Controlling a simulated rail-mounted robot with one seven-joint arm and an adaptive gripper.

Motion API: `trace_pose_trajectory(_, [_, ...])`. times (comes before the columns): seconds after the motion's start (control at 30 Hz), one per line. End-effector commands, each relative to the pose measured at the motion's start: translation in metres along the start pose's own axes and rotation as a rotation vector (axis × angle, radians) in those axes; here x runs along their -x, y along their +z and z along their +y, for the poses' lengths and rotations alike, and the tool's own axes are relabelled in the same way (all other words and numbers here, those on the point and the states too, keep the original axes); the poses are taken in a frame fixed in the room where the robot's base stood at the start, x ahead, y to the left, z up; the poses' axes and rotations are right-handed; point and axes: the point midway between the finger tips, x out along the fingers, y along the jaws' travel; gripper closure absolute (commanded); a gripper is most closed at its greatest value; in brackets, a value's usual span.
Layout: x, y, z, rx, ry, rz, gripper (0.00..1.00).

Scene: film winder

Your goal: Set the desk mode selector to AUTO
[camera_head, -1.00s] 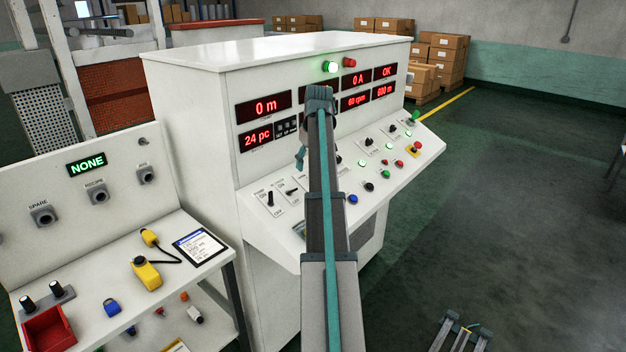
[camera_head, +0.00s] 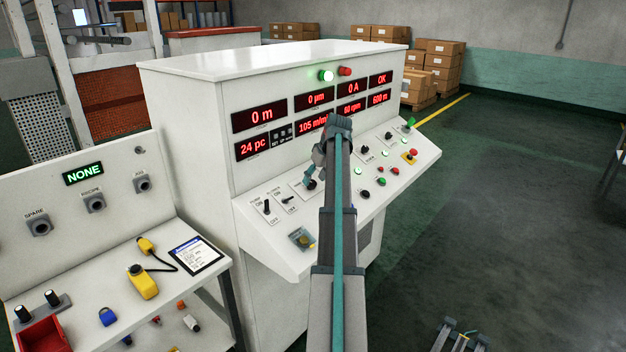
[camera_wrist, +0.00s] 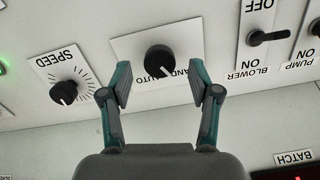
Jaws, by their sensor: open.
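The desk mode selector (camera_wrist: 160,60) is a round black knob with a white mark, on a white plate (camera_wrist: 128,46) on the sloping desk. The wrist view shows it upside down. The mark points down in that picture, towards the HAND and AUTO lettering, which is partly hidden; I cannot tell which word it marks. My gripper (camera_wrist: 158,84) is open, with its fingers apart on either side of the knob's lower part in the picture. Whether they touch it cannot be told. In the head view my gripper (camera_head: 311,174) is small, over the desk's left-middle part.
In the wrist view the SPEED knob (camera_wrist: 63,92) lies left of the selector and the BLOWER switch (camera_wrist: 265,38) right. In the head view, several buttons and a red emergency stop (camera_head: 413,153) lie farther right on the desk. Display panels (camera_head: 258,116) rise behind.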

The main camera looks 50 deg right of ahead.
Motion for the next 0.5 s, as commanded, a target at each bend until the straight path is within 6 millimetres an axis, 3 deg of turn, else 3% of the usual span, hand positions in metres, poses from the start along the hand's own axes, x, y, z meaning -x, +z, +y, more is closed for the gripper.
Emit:
trace_pose_trajectory(0.2, [-0.019,0.000,0.000,0.000,0.000,-0.001,0.38])
trace_pose_trajectory(0.5, [-0.023,0.000,0.001,0.000,0.001,0.000,0.38])
